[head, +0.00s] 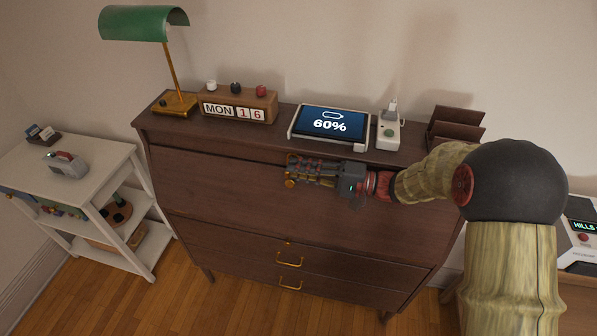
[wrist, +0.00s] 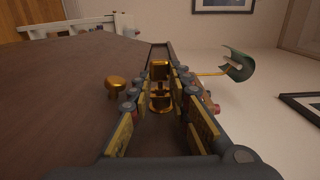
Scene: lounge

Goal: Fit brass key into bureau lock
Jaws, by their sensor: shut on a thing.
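The dark wood bureau (head: 225,178) stands against the wall, with a wide front panel above its drawers. My gripper (head: 298,170) lies level across the upper part of that panel, pointing left. In the wrist view my gripper (wrist: 160,92) is shut on the brass key (wrist: 160,102), whose gold parts show between the fingers. A round brass knob (wrist: 115,86) sits on the panel beside the fingers; it also shows in the head view (head: 290,183), just below the fingertips. I cannot make out the lock's keyhole or tell whether the key touches it.
On the bureau top stand a green lamp (head: 144,24), a calendar block (head: 238,104), a tablet (head: 329,123), a white device (head: 389,130) and a brown rack (head: 455,126). Drawers below have brass handles (head: 290,264). A white cart (head: 100,158) stands left, with floor between.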

